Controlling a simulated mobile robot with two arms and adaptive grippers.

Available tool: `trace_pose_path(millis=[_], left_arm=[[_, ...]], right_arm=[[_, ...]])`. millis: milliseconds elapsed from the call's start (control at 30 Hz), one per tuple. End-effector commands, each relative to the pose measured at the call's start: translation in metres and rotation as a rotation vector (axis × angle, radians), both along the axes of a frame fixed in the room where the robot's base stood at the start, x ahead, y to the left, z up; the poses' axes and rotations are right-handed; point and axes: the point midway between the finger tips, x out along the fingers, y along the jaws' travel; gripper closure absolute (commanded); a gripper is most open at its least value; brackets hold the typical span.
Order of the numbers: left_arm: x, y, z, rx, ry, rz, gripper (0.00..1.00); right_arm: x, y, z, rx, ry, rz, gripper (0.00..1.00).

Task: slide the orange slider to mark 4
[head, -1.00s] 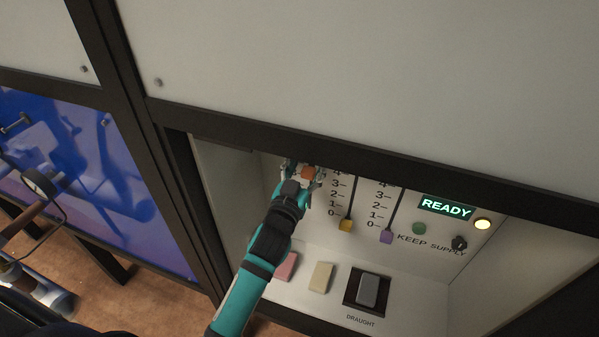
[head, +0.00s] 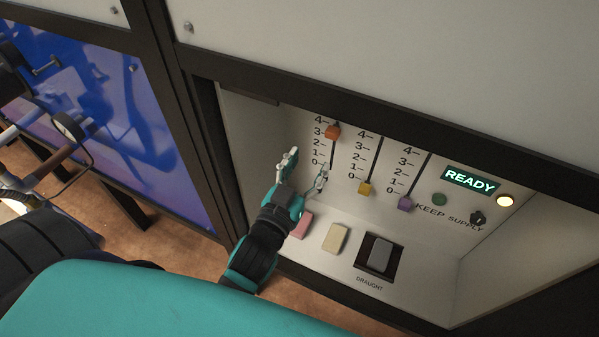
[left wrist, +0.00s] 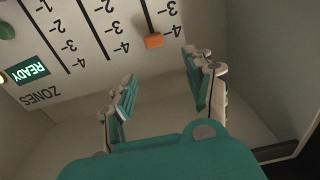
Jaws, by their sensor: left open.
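The orange slider (head: 332,131) is near the top of the leftmost scale on the panel, at or close to mark 4. In the left wrist view, where the scale is upside down, the orange slider (left wrist: 153,41) is about level with the 4. My left gripper (head: 308,165) is open and empty, below and in front of the slider, apart from it. In the left wrist view the fingers of my left gripper (left wrist: 160,78) are spread with a gap between them. My right gripper is not in view.
The yellow slider (head: 365,188) and purple slider (head: 405,203) sit at 0 to the right. A lit READY sign (head: 469,181), green button (head: 440,199) and black knob (head: 477,217) are further right. Pink (head: 302,225) and cream (head: 335,238) blocks and a DRAUGHT switch (head: 380,255) lie below.

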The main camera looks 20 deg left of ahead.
Motion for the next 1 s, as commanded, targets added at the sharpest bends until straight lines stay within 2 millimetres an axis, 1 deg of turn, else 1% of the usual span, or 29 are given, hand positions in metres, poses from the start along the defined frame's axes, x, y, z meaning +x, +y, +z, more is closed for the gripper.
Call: trace_pose_path(millis=[433,500,567,667,700,767,800,867,900,967,1000], left_arm=[[0.001,0.000,-0.001,-0.001,0.001,-0.001,0.46],[0.002,-0.002,-0.009,0.000,0.013,-0.004,0.46],[0.004,-0.005,-0.024,0.003,0.037,-0.013,0.46],[0.010,-0.015,-0.072,0.007,0.110,-0.039,0.46],[0.011,-0.019,-0.098,0.010,0.152,-0.053,0.46],[0.011,-0.026,-0.141,0.018,0.223,-0.074,0.46],[0.008,-0.030,-0.172,0.023,0.277,-0.088,0.46],[0.001,-0.034,-0.218,0.031,0.356,-0.107,0.46],[-0.006,-0.037,-0.248,0.037,0.410,-0.118,0.46],[-0.019,-0.038,-0.294,0.047,0.493,-0.135,0.46],[-0.028,-0.038,-0.323,0.055,0.549,-0.144,0.46]], right_arm=[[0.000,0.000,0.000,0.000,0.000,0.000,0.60],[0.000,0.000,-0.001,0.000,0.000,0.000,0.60],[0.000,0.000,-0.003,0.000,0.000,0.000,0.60],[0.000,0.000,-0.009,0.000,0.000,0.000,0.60],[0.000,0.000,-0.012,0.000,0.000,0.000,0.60],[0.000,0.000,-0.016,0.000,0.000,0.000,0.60],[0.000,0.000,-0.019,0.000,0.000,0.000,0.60],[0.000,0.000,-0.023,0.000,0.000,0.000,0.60],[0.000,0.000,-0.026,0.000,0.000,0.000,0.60],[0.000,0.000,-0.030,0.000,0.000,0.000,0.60],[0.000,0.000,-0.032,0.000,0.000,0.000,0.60]])
